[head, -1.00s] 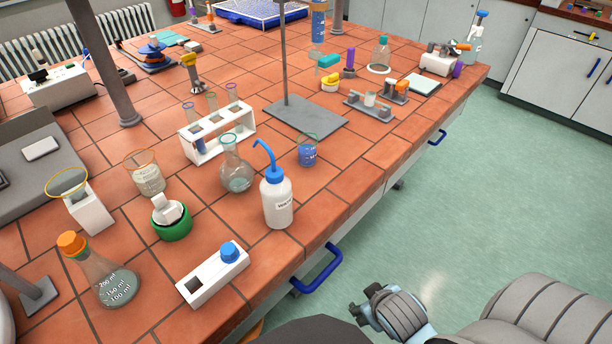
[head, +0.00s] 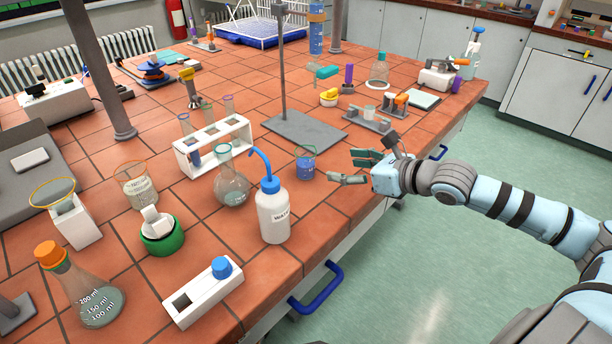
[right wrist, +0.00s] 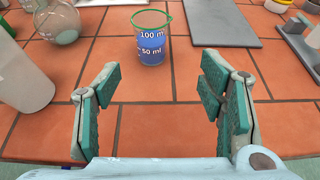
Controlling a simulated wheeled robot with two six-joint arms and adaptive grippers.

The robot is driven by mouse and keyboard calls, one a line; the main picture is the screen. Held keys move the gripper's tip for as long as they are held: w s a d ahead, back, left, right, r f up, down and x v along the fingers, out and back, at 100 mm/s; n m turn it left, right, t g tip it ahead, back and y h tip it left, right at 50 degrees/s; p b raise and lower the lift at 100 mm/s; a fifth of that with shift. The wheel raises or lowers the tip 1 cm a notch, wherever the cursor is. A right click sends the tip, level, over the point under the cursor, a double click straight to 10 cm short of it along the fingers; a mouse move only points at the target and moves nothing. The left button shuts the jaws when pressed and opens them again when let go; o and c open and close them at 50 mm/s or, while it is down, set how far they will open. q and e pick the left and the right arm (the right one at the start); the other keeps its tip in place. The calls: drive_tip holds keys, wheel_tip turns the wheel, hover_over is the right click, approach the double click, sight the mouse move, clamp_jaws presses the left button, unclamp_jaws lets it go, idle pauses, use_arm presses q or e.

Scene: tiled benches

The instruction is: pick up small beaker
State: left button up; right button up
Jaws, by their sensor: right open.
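The small beaker (head: 305,164) stands upright on the tiled bench, right of the white wash bottle. It has a green rim and blue contents or backing. In the right wrist view the beaker (right wrist: 151,40) shows 50 ml and 100 ml marks, upper middle, beyond the fingertips. My right gripper (head: 347,168) is open and empty, a short way right of the beaker in the head view and apart from it. In the right wrist view its green-padded fingers (right wrist: 163,86) are spread wide, with bare tiles between them. My left gripper is not in view.
The wash bottle (head: 272,214) and a round flask (head: 231,184) stand left of the beaker. A stand's grey base plate (head: 305,132) lies behind it. A white test-tube rack (head: 214,145) is further left. Tiles between gripper and beaker are clear.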

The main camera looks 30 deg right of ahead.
sight(313, 165)
drive_tip(key=x, duration=0.4)
drive_tip(key=a+b+x, duration=0.1)
drive_tip(key=x, duration=0.8)
drive_tip(key=shift+s+a+f, duration=0.1)
drive_tip(key=shift+s+a, duration=0.1)
drive_tip(key=shift+s, duration=0.05)
drive_tip(key=shift+s+d, duration=0.1)
drive_tip(key=shift+s, duration=0.05)
drive_tip(key=c, duration=1.4)
use_arm(q)
drive_tip(key=p, duration=0.3)
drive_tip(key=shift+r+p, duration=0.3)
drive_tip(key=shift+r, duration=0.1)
use_arm(e)
wheel_tip(313, 165, up, 20)
drive_tip(key=o, duration=0.6)
clamp_jaws()
